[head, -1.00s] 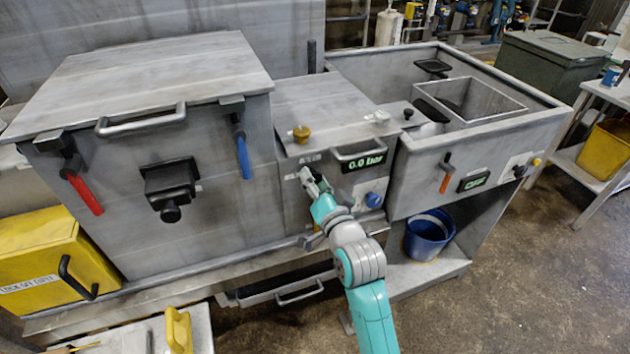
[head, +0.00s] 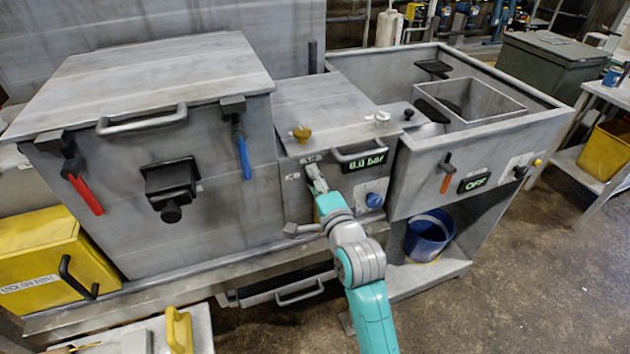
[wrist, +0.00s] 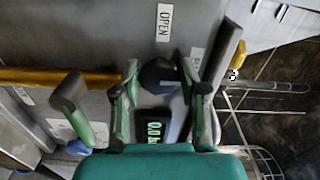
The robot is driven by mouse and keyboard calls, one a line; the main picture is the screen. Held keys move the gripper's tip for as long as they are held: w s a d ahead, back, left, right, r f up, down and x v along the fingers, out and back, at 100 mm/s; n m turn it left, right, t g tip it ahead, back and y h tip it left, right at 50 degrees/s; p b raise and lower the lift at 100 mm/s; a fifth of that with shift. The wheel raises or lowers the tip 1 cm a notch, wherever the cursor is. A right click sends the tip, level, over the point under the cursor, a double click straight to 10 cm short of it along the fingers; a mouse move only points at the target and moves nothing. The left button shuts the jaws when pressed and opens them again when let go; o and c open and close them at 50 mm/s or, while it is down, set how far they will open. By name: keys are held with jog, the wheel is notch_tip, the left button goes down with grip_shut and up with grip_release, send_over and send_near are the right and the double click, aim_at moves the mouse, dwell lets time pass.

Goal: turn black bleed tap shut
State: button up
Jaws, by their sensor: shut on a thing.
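The black bleed tap (wrist: 160,75) shows as a dark knob between the two fingers of my gripper (wrist: 163,90) in the wrist view. The fingers are closed on it from both sides. In the head view my gripper (head: 316,180) is at the front of the middle panel, below and left of the pressure display (head: 364,162). The display reads 0.0 bar. My gripper hides the tap there, and I cannot tell how far it is turned.
A blue knob (head: 374,200) is close to the right of my gripper. A bar handle (head: 362,150) and a brass knob (head: 301,134) are above. A blue lever (head: 244,157) hangs to the left. A blue bucket (head: 428,236) stands below right. The floor at right is open.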

dwell(0.3)
jog(key=o, duration=1.1)
jog(key=shift+f, duration=0.1)
jog(key=shift+s, duration=0.1)
jog(key=v, duration=1.1)
jog(key=shift+s+d, duration=0.2)
jog(key=shift+s, duration=0.2)
